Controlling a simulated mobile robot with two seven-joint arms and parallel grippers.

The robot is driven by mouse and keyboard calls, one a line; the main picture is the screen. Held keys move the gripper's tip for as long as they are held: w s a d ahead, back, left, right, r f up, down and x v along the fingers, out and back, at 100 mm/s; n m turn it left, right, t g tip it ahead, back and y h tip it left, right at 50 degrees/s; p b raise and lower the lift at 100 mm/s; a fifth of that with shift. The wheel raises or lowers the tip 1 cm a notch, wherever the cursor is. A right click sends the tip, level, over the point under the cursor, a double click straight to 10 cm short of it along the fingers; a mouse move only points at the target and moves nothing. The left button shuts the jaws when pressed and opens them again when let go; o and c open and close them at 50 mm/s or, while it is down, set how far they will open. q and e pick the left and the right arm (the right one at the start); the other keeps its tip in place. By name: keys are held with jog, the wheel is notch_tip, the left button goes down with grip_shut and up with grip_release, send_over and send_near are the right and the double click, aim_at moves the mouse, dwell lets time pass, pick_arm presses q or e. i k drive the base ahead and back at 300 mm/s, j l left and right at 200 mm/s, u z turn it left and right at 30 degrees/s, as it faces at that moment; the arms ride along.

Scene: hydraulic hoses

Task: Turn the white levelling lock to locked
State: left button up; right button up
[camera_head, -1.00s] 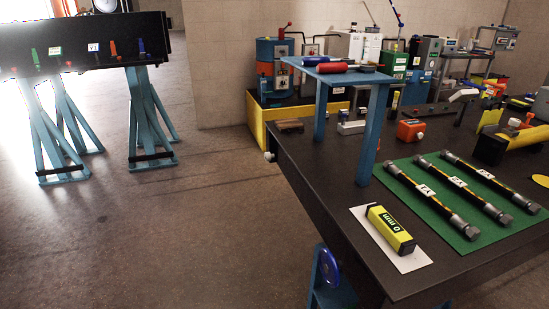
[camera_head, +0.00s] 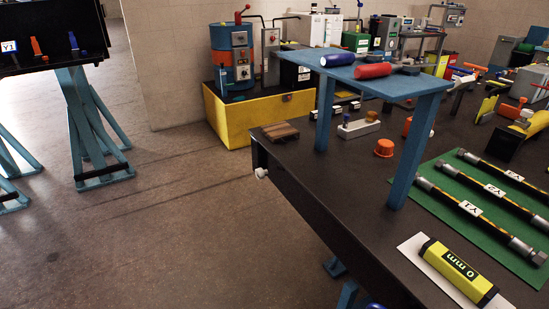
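Neither of my grippers shows in the head view, and nothing is touching the knob.
A blue raised stand (camera_head: 375,80) on the bench carries a blue and a red cylinder. A yellow bin (camera_head: 262,115) with a blue drum stands behind the bench corner. Blue trestles (camera_head: 95,130) stand at left. The floor (camera_head: 190,220) between is clear.

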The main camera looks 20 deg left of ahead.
aim_at(260, 173)
jog(key=i+j, duration=0.1)
jog(key=j, duration=0.3)
jog(key=i+j+z, duration=0.1)
jog(key=j, duration=0.3)
jog(key=i+j+z, duration=0.1)
jog(key=j, duration=0.3)
jog(key=i+j, duration=0.15)
jog(key=j, duration=0.25)
jog(key=i+j+z, duration=0.1)
jog(key=j, duration=0.3)
